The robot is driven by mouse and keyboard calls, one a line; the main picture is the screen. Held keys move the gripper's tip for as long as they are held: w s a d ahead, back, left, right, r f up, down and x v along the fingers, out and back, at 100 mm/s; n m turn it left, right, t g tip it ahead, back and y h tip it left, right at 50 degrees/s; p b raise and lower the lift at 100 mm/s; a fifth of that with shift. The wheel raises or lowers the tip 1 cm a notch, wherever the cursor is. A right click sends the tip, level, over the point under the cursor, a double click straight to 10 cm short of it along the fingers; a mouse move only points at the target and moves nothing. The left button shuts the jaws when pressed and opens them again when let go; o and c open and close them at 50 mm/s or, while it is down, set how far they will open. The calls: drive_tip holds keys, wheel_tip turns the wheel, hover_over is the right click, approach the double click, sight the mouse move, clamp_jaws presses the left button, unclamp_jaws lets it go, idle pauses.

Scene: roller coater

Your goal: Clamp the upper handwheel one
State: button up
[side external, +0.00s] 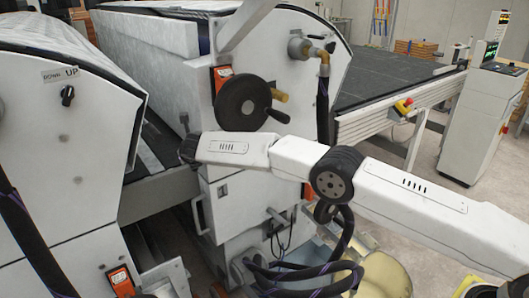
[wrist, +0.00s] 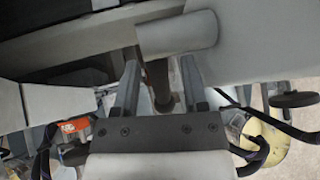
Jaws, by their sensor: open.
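My arm reaches in from the right, just below the wheel. Its dark end, at the left, shows no clear fingers there. In the wrist view my gripper (wrist: 159,63) is open, its two grey fingers apart. A dark upright post (wrist: 160,85) shows between or behind them; I cannot tell its depth. I cannot identify the upper handwheel for sure in the wrist view, and no grip on it shows.
A light grey cylinder (wrist: 178,34) crosses ahead of the fingers. A dark disc (wrist: 298,99) is at right in the wrist view. Dark hoses (side external: 300,272) hang below my arm. White housing (side external: 60,130) stands at left; a dark conveyor (side external: 375,78) lies behind.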

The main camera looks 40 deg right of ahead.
drive_tip(key=shift+s+r, duration=0.1)
drive_tip(key=v, duration=0.7)
drive_tip(key=shift+s, duration=0.25)
idle(0.6)
drive_tip(key=shift+r, duration=0.1)
idle(0.3)
drive_tip(key=f+t, duration=0.2)
drive_tip(key=s+f+t, duration=0.1)
drive_tip(key=f+t, duration=0.1)
drive_tip(key=t, duration=0.1)
drive_tip(key=s+f+t, duration=0.1)
drive_tip(key=f+t, duration=0.1)
drive_tip(key=shift+s+d+n, duration=0.1)
drive_tip(key=shift+s+n, duration=0.1)
drive_tip(key=shift+n, duration=0.1)
idle(0.6)
drive_tip(key=shift+w, duration=0.25)
